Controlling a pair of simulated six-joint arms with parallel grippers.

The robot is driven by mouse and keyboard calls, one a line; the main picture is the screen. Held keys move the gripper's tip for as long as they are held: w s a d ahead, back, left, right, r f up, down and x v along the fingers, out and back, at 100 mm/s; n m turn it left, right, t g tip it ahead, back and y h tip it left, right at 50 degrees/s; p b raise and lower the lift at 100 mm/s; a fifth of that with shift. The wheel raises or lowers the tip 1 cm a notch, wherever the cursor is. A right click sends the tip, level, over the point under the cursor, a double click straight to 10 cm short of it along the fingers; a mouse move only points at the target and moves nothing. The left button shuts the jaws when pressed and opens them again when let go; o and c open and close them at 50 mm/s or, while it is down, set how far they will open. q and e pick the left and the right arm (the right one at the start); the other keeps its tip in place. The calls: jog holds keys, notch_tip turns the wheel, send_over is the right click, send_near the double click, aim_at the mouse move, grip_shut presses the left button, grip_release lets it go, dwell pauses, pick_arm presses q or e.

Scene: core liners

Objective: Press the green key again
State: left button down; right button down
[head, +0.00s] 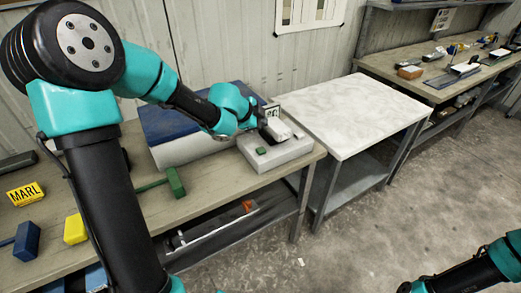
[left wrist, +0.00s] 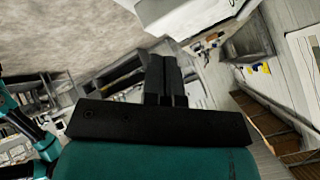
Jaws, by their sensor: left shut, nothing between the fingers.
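A light grey device (head: 285,152) stands near the right end of the wooden bench. A small green key (head: 262,151) sits on the left part of its top. A pale raised block (head: 278,130) is on the device behind the key. My left gripper (head: 266,128) is above the device, behind the green key and close to the pale block; contact cannot be told. Its fingers (left wrist: 166,80) are together and empty in the left wrist view. The green key cannot be made out there. My right arm shows at the lower right; its dark end (head: 405,287) is barely in view.
A blue-topped pale box (head: 185,120) stands left of the device. A green block with a handle (head: 176,182), a yellow block (head: 75,229), a blue block (head: 27,240) and a yellow MARL sign (head: 26,193) lie on the bench. A pale-topped table (head: 350,115) stands to the right.

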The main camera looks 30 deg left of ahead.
aim_at(261, 150)
pick_arm(q)
jog(key=shift+f, duration=0.15)
jog(key=shift+f, duration=4.2)
jog(key=shift+f, duration=0.1)
jog(key=shift+f, duration=0.3)
jog(key=shift+f, duration=0.5)
jog(key=shift+r, duration=0.9)
jog(key=shift+r, duration=2.55)
